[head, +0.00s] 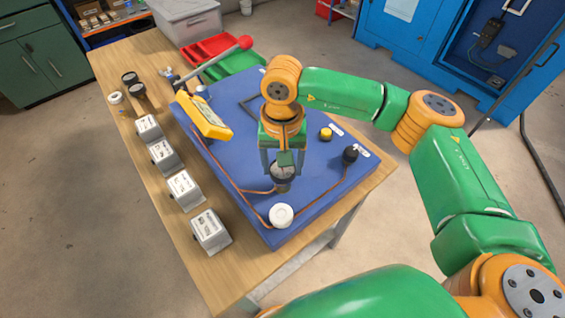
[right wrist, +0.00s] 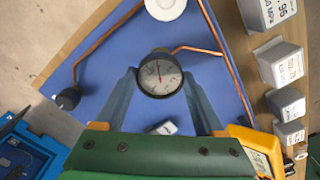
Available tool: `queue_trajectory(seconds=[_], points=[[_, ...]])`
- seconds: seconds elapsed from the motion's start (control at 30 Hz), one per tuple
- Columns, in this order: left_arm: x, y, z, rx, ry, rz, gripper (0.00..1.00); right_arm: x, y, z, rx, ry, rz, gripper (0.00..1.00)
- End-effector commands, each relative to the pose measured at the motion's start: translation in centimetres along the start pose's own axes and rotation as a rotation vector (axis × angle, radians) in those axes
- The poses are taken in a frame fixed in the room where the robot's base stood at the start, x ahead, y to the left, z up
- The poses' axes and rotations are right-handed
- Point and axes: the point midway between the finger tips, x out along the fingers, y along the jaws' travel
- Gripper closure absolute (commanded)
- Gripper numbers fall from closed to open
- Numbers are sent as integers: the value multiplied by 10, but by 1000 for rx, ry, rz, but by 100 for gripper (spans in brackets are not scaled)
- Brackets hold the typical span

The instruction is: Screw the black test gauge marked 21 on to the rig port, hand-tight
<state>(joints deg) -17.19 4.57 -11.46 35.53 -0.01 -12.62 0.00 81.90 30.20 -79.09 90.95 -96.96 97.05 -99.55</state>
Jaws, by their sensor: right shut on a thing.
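My right gripper (head: 283,165) is over the blue rig board (head: 235,150), pointing down. Its fingers are shut on a round black gauge (head: 283,180) with a pale dial. In the right wrist view the gauge (right wrist: 160,75) sits between the fingertips, its dial facing the camera. I cannot read a 21 on it. A copper tube (right wrist: 195,50) leads up to the gauge's edge. The rig port is hidden, apparently under the gauge, so I cannot tell whether the thread is engaged. My left gripper is not in view.
A white round cap (head: 281,215), a black knob (head: 350,155) and a yellow knob (head: 325,133) stand on the board. A yellow meter (head: 203,115) is at its left. Several labelled grey blocks (head: 185,190) and black gauges (head: 137,89) line the wooden bench (head: 110,60).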

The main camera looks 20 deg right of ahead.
Motion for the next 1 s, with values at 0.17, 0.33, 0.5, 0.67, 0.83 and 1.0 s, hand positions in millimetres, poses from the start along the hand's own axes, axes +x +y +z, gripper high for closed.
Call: queue_trajectory(seconds=[0.17,0.33,0.5,0.67,0.83,1.0], points=[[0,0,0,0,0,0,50,1,0,0,911,-5,1,100],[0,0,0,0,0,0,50,1,0,0,1274,-4,-1,2],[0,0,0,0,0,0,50,2,0,0,1273,-4,0,0],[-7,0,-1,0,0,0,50,-8,0,0,1272,-4,0,0],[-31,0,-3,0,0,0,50,-44,0,-1,1272,-3,-2,0],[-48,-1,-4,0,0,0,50,-72,0,0,1272,-4,-1,0]])
